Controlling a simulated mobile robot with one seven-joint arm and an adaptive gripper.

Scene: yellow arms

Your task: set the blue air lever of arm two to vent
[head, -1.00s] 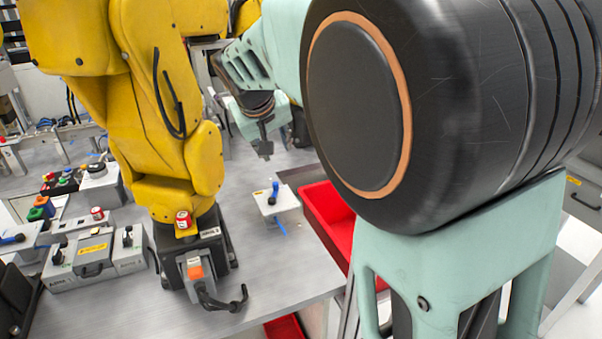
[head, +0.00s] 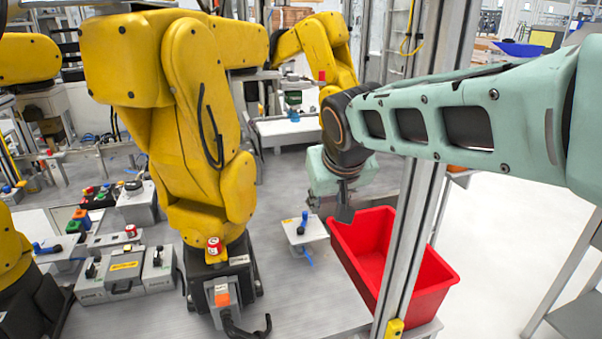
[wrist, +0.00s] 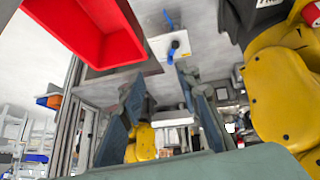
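A blue lever (head: 304,222) stands on a small white box (head: 303,237) on the grey table, between the big yellow arm and the red bin. Its handle points toward the back in the head view, and a blue hose shows at the box's front. In the wrist view the blue lever (wrist: 173,50) and white box (wrist: 160,47) lie beyond the fingertips. My gripper (head: 345,205) is to the right of the box and above the bin's left edge, apart from the lever. In the wrist view my gripper (wrist: 158,82) has its fingers spread with nothing between them. Markings are too small to read.
The yellow arm (head: 200,130) stands left of the lever box. The red bin (head: 430,283) and a metal post (head: 416,220) are at right. Other blue levers show at left (head: 45,248) and at the back (head: 293,114). Bare table lies before the box.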

